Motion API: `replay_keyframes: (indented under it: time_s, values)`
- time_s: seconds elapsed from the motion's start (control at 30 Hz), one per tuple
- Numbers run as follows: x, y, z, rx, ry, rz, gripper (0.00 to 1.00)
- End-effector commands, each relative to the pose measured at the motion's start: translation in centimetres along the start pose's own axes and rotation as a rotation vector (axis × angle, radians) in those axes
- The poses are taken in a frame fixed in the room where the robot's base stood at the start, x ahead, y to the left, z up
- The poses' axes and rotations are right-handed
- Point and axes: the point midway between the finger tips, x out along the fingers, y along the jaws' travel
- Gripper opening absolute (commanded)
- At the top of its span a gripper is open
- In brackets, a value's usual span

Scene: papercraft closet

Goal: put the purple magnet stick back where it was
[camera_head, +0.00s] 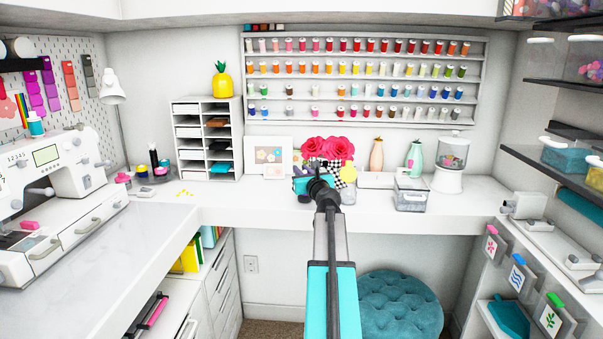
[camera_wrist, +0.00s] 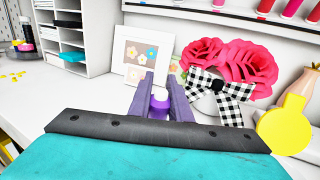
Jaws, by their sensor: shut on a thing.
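My gripper (camera_wrist: 160,90) reaches out over the back counter, its two purple-grey fingers closed around a small purple piece with a pale top (camera_wrist: 160,106). This looks like the purple magnet stick seen nearly end-on; its full shape is hidden. In the head view, my gripper (camera_head: 312,186) is in front of the pink paper flowers, and its fingers and the held piece cannot be made out. Purple strips (camera_head: 50,84) hang on the pegboard at the far left; I cannot tell whether they relate to the stick.
The pink flowers with a checkered bow (camera_head: 328,150) and a framed flower picture (camera_head: 270,156) stand just beyond. A clear box (camera_head: 410,192) is to the right, a white shelf unit (camera_head: 207,138) to the left. The left counter (camera_head: 130,238) has clear room beside the sewing machine (camera_head: 55,190).

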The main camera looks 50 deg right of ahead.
Motion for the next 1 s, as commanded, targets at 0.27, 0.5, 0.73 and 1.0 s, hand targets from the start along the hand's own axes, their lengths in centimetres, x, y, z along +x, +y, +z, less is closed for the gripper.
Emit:
replay_keyframes:
  time_s: [0.27,0.5,0.73,1.0]
  values:
    - [0.00,-0.01,-0.05,0.000,-0.001,0.000,0.00]
    - [0.00,-0.01,-0.20,0.000,-0.001,0.000,0.36]
    - [0.00,0.00,-0.18,0.000,-0.001,0.000,0.36]
    - [-0.47,0.01,0.08,0.000,0.000,0.000,0.36]
